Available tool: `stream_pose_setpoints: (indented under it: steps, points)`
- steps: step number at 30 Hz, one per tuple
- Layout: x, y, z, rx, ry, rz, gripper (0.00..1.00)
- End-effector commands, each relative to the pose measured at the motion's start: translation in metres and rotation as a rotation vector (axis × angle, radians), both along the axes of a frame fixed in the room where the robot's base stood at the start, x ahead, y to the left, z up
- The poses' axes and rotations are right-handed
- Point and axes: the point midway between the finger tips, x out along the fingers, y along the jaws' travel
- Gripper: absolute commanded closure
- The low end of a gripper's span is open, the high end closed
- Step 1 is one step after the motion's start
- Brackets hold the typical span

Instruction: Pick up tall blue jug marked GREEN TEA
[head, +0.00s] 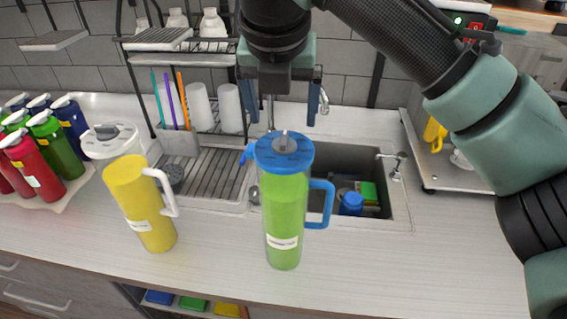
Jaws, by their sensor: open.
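A tall jug with a blue lid, blue handle and green contents (286,215) stands upright on the counter at the middle of the head view. It has a white label low on its front, too small to read for certain. Its handle points right and its blue spout points left. My gripper (285,108) is open and points down, appearing above the jug's lid in the picture. Nothing is between its fingers. I cannot tell its exact depth relative to the lid, but the two look apart.
A yellow jug with a white lid and handle (140,205) stands to the left. Bottles with red, green and blue bodies (52,145) fill a tray at far left. A sink (345,160) and a drying rack (207,160) lie behind. The counter right of the green jug is clear.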

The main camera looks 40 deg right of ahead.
Motion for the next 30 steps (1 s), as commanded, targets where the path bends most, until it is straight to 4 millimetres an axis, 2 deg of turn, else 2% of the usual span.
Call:
stream_pose_setpoints:
  steps: [8,16,24,26,30]
  points:
    - [0.005,-0.007,-0.019,0.002,0.001,-0.001,0.12]
    - [0.014,-0.016,-0.054,0.001,-0.001,0.000,0.12]
    - [0.015,-0.017,-0.059,0.000,-0.003,0.001,0.12]
    - [0.015,-0.017,-0.059,0.000,-0.003,0.001,0.21]
    - [0.015,-0.017,-0.058,0.000,-0.003,0.001,0.47]
